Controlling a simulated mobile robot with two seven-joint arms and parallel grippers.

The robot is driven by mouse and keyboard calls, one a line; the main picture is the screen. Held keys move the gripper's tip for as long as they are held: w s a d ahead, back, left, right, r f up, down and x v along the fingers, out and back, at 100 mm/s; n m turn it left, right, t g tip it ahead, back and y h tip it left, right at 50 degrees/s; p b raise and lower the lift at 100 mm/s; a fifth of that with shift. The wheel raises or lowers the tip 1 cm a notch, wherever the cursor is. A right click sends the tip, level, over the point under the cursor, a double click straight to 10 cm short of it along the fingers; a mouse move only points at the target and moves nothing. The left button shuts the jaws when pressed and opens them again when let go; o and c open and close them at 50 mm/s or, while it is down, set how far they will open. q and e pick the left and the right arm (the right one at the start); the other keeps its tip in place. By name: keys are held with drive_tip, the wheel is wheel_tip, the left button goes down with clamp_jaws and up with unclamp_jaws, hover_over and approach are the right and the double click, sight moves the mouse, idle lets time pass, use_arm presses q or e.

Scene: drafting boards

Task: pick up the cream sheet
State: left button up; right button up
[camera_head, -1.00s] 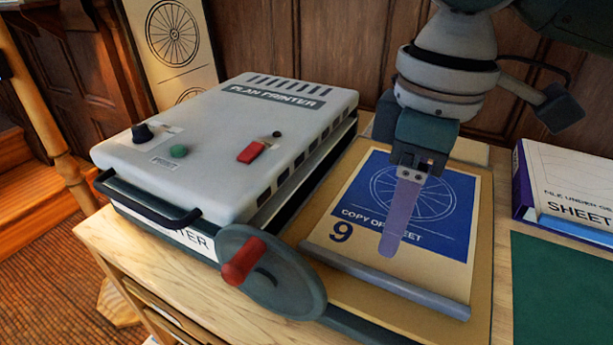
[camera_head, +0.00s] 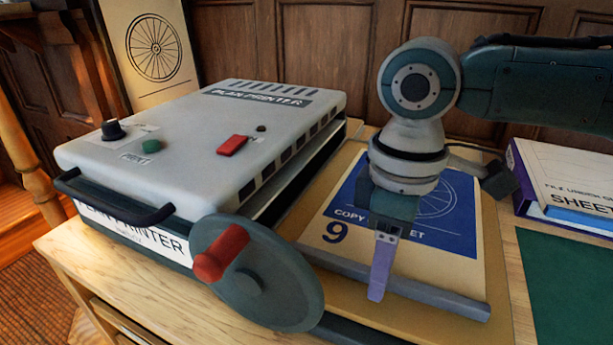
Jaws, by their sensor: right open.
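A cream sheet (camera_head: 470,266) with a blue wheel print, "COPY OF SHEET" and a 9 lies flat on a tan board (camera_head: 497,225). A grey bar (camera_head: 445,296) runs along its near edge. My right gripper (camera_head: 378,288) points down over the near part of the sheet and hides some of the print. It is open with nothing in it. Its lilac finger shows in front of the grey bar; I cannot tell whether it touches anything. Another cream sheet (camera_head: 155,80) with a black wheel drawing stands upright at the back left. My left gripper is not in view.
A grey plan printer (camera_head: 215,140) stands left of the board. A disc with a red handle (camera_head: 222,252) juts up at its front right corner. A binder (camera_head: 565,180) and a green mat (camera_head: 570,275) are at the right. Wood panelling closes off the back.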

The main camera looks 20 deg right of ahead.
drive_tip(key=shift+f, duration=0.2)
clamp_jaws()
idle(0.3)
